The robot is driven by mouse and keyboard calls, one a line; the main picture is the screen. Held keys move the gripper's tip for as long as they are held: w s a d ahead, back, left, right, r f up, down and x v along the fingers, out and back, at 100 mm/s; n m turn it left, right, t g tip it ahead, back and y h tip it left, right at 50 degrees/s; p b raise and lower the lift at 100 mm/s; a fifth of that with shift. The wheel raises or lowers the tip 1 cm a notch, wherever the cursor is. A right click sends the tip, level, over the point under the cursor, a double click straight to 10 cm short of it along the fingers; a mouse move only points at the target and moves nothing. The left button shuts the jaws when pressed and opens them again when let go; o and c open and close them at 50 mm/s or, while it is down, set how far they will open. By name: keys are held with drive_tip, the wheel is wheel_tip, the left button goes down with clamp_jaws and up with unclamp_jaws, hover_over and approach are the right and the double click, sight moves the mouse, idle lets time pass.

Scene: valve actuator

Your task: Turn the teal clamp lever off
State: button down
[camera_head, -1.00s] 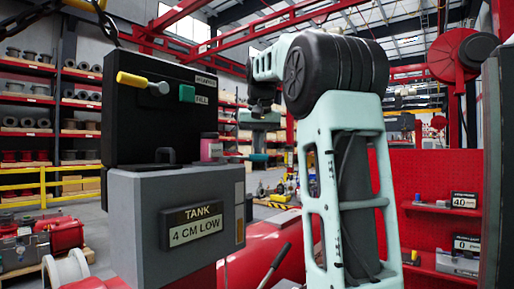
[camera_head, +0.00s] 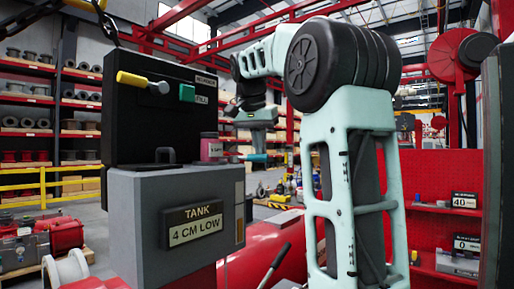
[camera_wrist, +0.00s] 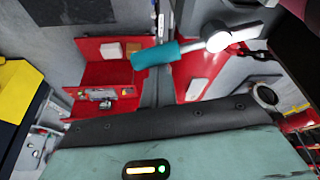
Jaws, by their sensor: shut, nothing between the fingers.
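The teal clamp lever (camera_wrist: 155,53) shows in the wrist view as a teal grip on a metal arm that runs to a round silver hub (camera_wrist: 218,36) at the upper right. In the head view its teal grip (camera_head: 257,157) is small, to the right of the tank box. My gripper (camera_head: 256,143) is shut and empty in the head view, just above or in front of the lever. I cannot tell whether they touch. In the wrist view my pale hand housing fills the bottom, and the fingertips are not clear.
A grey box with a "TANK 4 CM LOW" sign (camera_head: 195,224) stands left of my arm. The black panel (camera_head: 130,118) above it carries a yellow-handled lever (camera_head: 138,81) and a green block (camera_head: 187,92). Red shelves (camera_head: 440,200) stand at the right.

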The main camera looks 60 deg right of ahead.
drive_tip(key=shift+a+m, duration=0.2)
drive_tip(key=shift+m, duration=0.1)
drive_tip(key=shift+s+a, duration=0.2)
drive_tip(key=shift+a, duration=0.25)
wheel_tip(320, 180, up, 10)
drive_tip(key=p, duration=0.2)
drive_tip(key=shift+d+r, duration=0.2)
drive_tip(key=shift+d, duration=0.05)
idle(0.5)
